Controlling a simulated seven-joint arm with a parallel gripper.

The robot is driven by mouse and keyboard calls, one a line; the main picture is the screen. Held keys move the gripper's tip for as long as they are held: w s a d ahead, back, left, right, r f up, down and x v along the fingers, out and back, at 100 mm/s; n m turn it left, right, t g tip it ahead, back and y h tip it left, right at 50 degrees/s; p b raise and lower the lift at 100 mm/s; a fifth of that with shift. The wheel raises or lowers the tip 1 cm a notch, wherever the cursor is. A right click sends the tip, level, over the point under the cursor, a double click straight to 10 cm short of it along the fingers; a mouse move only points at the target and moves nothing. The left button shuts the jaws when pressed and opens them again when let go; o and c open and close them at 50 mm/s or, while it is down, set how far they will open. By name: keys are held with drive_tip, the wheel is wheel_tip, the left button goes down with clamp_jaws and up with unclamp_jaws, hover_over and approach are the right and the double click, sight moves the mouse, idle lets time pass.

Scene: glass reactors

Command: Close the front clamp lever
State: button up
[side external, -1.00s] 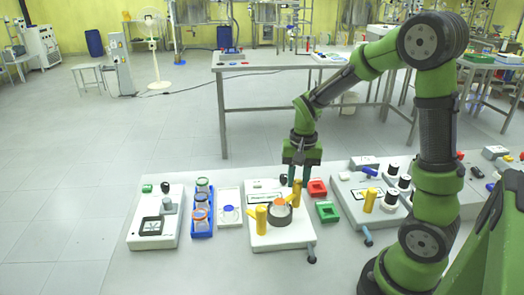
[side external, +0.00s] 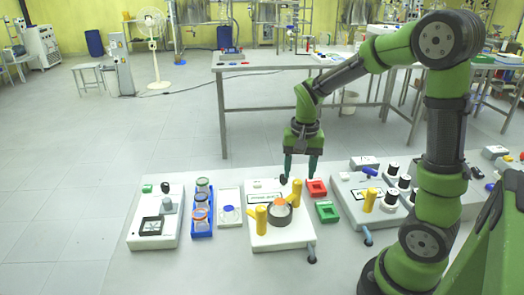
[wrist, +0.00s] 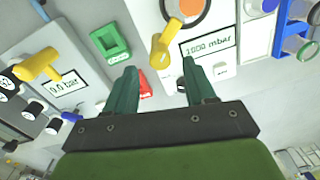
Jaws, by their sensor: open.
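The reactor unit (side external: 275,237) is a white box with a dark ring (side external: 279,213) around a round opening. Two yellow clamp levers stand at the ring: one at its near left side (side external: 262,219) and one at its far right side (side external: 296,193). I cannot tell for sure which is the front lever. My gripper (side external: 300,178) is open and empty, pointing down above and behind the far right lever. In the wrist view, that lever (wrist: 166,42) lies ahead of the open fingers (wrist: 159,68), beside the "1000 mbar" display (wrist: 209,47). The near left lever is not seen there.
A red holder (side external: 317,188) and a green holder (side external: 327,211) stand right of the unit. A second unit with a yellow handle (side external: 370,200) is further right. A blue rack of jars (side external: 202,220) is left.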

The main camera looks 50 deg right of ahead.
wheel_tip(320, 180, up, 14)
drive_tip(key=shift+s+d, duration=0.15)
drive_tip(key=shift+s, duration=0.05)
drive_tip(key=s+a+f+n+t+y, duration=0.1)
drive_tip(key=s+a+n+t, duration=0.5)
drive_tip(key=a, duration=0.7)
drive_tip(key=shift+s+f+n+t+y, duration=0.4)
drive_tip(key=shift+s+f+n, duration=0.15)
drive_tip(key=shift+s, duration=0.45)
drive_tip(key=shift+a+f, duration=0.1)
